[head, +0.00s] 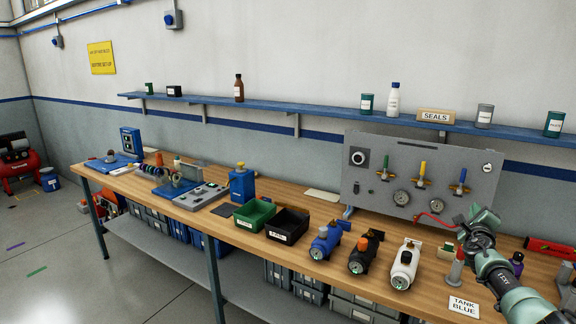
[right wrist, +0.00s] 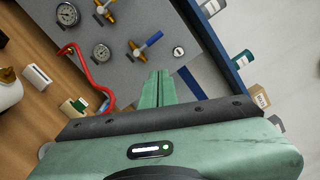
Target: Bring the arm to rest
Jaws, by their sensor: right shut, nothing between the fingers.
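My right arm (head: 505,284) comes in from the lower right in the head view. Its green gripper (head: 468,222) is raised over the right part of the workbench (head: 205,207), in front of the grey gauge panel (head: 345,185). In the right wrist view the two green fingers (right wrist: 159,76) are together with nothing between them, and they point toward the panel (right wrist: 190,70). A red hose (right wrist: 82,68) curves to the left of the fingers there. My left gripper is not in view.
Blue, black and white tanks (head: 404,262) stand left of the arm, with a "TANK BLUE" card (head: 463,307) near the front edge. A purple bottle (head: 517,262) and red level (head: 550,247) lie close on the right. A blue shelf (head: 270,110) with bottles runs above.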

